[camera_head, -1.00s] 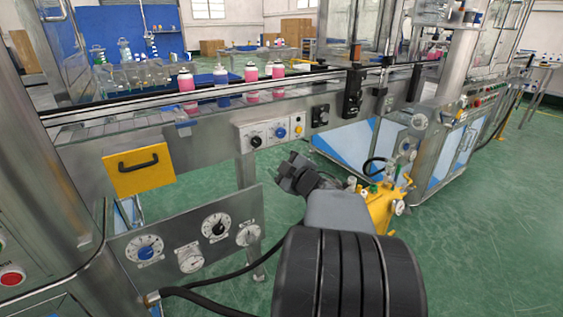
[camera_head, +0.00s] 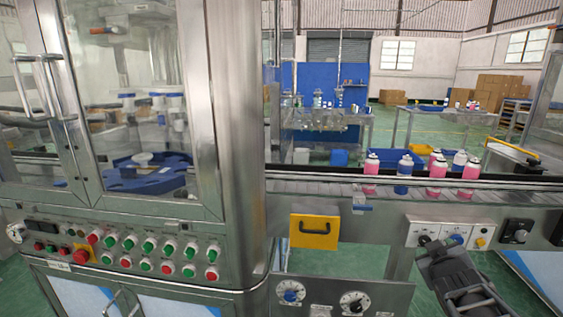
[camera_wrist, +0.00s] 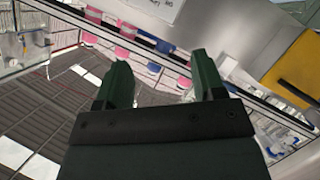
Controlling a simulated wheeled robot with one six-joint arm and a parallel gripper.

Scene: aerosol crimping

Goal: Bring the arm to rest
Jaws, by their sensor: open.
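My gripper (camera_head: 436,262) shows as a dark shape at the lower right of the head view, in front of the conveyor's control panel. In the wrist view my gripper (camera_wrist: 158,80) shows two dark green fingers standing apart with nothing between them. Pink and blue aerosol cans (camera_head: 437,175) stand on the conveyor (camera_head: 330,187) beyond it. In the wrist view, pink and blue cans also show past the fingertips, in a tilted picture.
A steel machine cabinet (camera_head: 235,140) with glass doors and rows of red and green buttons fills the left. A yellow panel with a handle (camera_head: 314,231) hangs on the conveyor front. Dials (camera_head: 291,291) sit below it. Green floor shows beneath the conveyor.

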